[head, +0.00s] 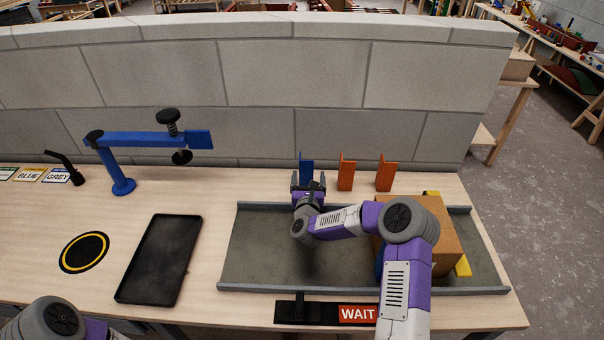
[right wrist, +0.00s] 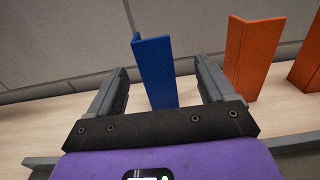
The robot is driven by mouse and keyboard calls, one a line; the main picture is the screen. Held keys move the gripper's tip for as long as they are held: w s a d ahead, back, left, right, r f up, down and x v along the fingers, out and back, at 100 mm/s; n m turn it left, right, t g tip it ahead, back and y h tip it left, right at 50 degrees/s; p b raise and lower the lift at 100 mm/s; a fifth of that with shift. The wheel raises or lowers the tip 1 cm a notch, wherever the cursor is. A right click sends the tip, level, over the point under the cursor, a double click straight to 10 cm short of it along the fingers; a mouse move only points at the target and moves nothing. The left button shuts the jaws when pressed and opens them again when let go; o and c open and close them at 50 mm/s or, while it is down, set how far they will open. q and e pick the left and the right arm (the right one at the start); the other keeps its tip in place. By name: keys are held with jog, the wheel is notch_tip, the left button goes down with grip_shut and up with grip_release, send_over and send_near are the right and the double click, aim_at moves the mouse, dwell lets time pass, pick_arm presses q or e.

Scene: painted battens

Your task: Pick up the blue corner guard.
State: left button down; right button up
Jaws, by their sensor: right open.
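The blue corner guard (head: 306,168) stands upright on the wooden table behind the grey tray, near the block wall. My right gripper (head: 308,180) is open and points at it from the front. In the right wrist view the blue corner guard (right wrist: 156,72) shows between the two open fingers (right wrist: 160,88), somewhat beyond them. Whether the fingers touch it cannot be told. Its lower end is hidden behind the gripper. My left arm shows only at the bottom left of the head view, and its gripper is out of view.
Two orange corner guards stand to the right, the nearer one (head: 346,172) and a farther one (head: 385,173). A grey tray (head: 250,262) holds a cardboard box (head: 445,225). A blue clamp stand (head: 120,170) and a black tray (head: 160,260) are at left.

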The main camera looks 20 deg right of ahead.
aim_at(306, 164)
jog(key=w, duration=0.2)
jog(key=w+d+r, duration=0.1)
jog(key=w, duration=0.1)
jog(key=shift+w+d, duration=0.3)
jog(key=shift+w, duration=0.3)
jog(key=shift+r, duration=0.1)
jog(key=c, duration=1.4)
